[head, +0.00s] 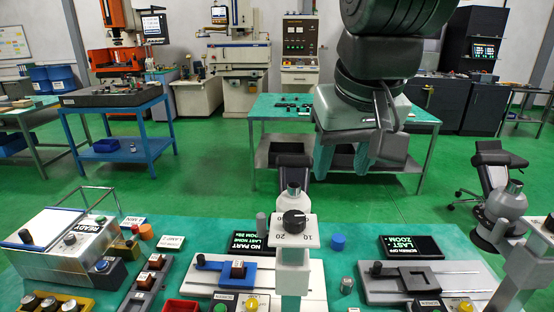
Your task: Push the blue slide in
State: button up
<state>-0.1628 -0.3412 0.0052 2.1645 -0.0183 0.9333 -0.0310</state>
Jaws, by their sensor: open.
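A white post with a black dial (294,221) stands just right of the slide and hides part of the plate. My gripper (341,172) hangs open and empty, fingers pointing down, above and beyond the bench's far edge. It is well apart from the slide.
A dark screen (251,241) stands behind the slide. A metal box (65,245) is at left. An orange cylinder (146,232), a blue cylinder (338,242) and a red tray (182,306) are nearby.

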jog(key=w+a+f+n+g, duration=0.1)
jog(key=w+a+f+n, duration=0.15)
jog(key=w+a, duration=0.7)
jog(key=n+g, duration=0.3)
jog(key=n, duration=0.1)
send_over(200, 255)
notch_tip(200, 255, down, 29)
jog(key=shift+h, duration=0.3)
notch_tip(200, 255, down, 12)
jog(key=shift+s+r, duration=0.1)
jog(key=shift+r, duration=0.15)
grip_shut()
